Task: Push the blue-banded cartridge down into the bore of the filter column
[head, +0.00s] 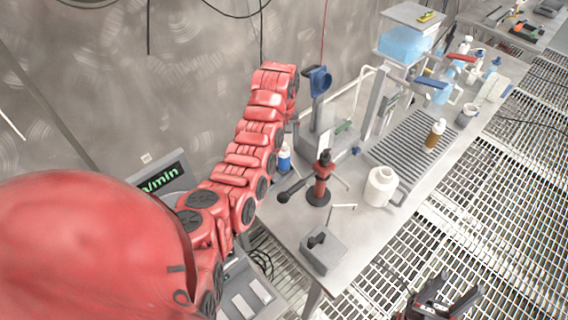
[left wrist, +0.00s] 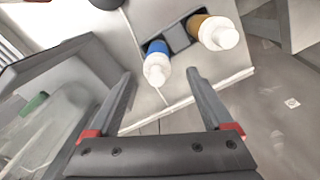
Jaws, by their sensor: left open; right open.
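The blue-banded cartridge (left wrist: 157,62) has a white cap and stands in a dark holder, beside a brown-banded one (left wrist: 217,33). A blue and white bottle shape (head: 284,157), likely this cartridge, shows beside my red left arm in the head view. My left gripper (left wrist: 160,73) is open. Its fingertips lie either side of the cartridge's cap in the left wrist view, with no contact clear; the arm hides this gripper in the head view. A red upright device (head: 321,185) on a round black base may be the filter column; its bore is not visible. My right gripper (head: 440,297) is open and empty at the lower right.
A white jar (head: 380,186) and a grey box (head: 323,250) stand near the red device. A brown bottle (head: 435,133) stands on a ribbed mat (head: 405,140). A blue-headed stand (head: 320,82) rises beside my left arm. Grated floor lies to the right.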

